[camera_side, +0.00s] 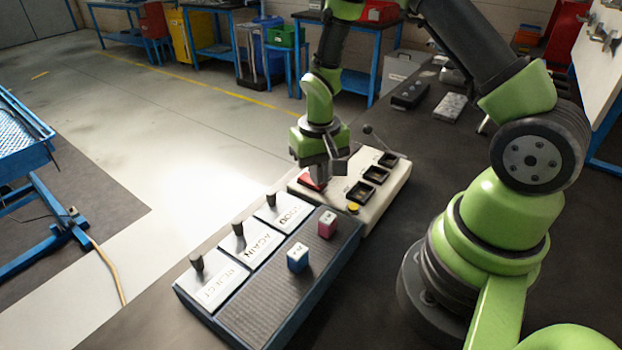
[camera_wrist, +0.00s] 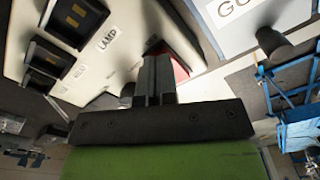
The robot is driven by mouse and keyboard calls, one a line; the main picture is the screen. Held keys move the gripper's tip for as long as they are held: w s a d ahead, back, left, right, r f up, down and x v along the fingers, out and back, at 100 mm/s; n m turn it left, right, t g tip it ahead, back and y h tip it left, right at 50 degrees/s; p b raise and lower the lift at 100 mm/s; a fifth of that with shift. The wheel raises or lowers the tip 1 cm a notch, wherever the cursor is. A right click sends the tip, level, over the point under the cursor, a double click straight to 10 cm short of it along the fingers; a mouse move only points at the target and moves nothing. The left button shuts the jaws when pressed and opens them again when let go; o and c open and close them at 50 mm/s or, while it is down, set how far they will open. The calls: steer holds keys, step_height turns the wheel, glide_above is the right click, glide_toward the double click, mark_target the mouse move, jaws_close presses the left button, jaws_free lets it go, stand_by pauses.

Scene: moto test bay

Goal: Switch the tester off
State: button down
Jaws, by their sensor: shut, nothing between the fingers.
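The tester (camera_side: 378,203) is a cream box on the dark bench, with a row of black square sockets along its top. A red switch (camera_side: 311,182) sits at its left end, partly hidden by my gripper (camera_side: 325,172). In the wrist view, the tester (camera_wrist: 128,62) carries a LAMP label, and the red switch (camera_wrist: 180,70) shows just beside my shut fingers (camera_wrist: 155,72). My gripper is shut and empty, pointing down over the red switch. I cannot tell whether the fingertips touch it, or which way the switch is set.
A blue-edged tray (camera_side: 345,240) stands in front of the tester, with label plates and black knobs. A pink block (camera_side: 327,224) and a blue block (camera_side: 298,258) stand on its ribbed mat. A yellow button (camera_side: 353,208) and a thin ball-ended lever (camera_side: 368,130) are near my gripper.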

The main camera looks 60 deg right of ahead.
steer(key=shift+r, duration=3.5)
steer(key=shift+a+r, duration=0.1)
steer(key=shift+r, duration=0.25)
steer(key=s+a+r+t, duration=0.2)
steer(key=s+r, duration=0.1)
steer(key=r, duration=0.3)
steer(key=s+a+r+t, duration=0.2)
steer(key=r, duration=0.5)
steer(key=s+a+r+n+t+y, duration=0.2)
steer(key=s+r, duration=0.3)
steer(key=s, duration=0.4)
steer(key=shift+s+a+t, duration=0.25)
steer(key=shift+a+t, duration=0.35)
steer(key=shift+a, duration=0.3)
steer(key=shift+w, duration=0.1)
